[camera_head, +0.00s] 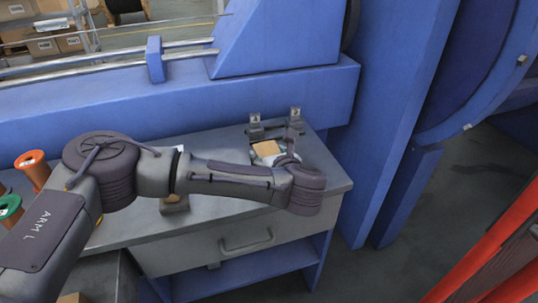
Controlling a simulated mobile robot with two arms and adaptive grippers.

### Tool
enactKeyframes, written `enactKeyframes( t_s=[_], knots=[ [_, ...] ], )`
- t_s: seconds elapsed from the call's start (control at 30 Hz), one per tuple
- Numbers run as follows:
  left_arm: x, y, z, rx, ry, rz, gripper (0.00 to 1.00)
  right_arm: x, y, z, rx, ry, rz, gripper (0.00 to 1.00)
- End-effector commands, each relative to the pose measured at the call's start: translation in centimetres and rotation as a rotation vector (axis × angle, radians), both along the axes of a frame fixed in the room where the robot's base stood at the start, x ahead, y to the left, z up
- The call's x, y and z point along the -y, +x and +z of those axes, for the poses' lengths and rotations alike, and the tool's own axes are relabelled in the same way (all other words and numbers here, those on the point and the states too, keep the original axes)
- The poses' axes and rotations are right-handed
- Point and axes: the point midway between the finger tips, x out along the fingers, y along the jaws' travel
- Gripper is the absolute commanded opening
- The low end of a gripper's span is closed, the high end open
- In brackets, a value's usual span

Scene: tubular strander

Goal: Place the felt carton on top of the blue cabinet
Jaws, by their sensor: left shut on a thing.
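My left arm reaches from the left across a grey-topped workbench with a blue frame (315,160), possibly the blue cabinet. My left gripper (284,154) is at the back right of this top, partly hidden by its own wrist. It is shut on a small tan box (266,148), which looks like the felt carton. I cannot tell whether the box touches the top. My right gripper is not in view.
A dark block (174,205) sits near the front. Orange (32,167) and green (10,206) spools stand at left. A blue machine (400,100) rises behind and right.

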Motion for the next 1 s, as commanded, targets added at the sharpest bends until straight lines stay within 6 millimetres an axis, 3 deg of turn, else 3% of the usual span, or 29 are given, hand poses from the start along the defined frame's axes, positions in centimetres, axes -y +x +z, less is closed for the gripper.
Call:
enactKeyframes(
  t_s=[0.03,0.17,0.47,0.63,1.0],
  knots=[
    [0.0,0.0,0.0,0.000,0.000,0.000,0.67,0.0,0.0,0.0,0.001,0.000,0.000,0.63],
    [0.0,0.0,0.0,0.000,0.000,0.000,0.88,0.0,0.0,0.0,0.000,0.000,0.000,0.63],
    [0.0,0.0,0.0,0.000,0.000,0.000,0.88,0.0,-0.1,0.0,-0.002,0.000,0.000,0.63],
    [0.0,0.0,0.4,0.000,0.000,0.000,0.88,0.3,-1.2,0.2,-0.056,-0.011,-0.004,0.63],
    [2.4,-7.0,3.2,-0.002,-0.002,-0.005,0.88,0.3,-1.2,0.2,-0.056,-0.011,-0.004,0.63]
  ],
)
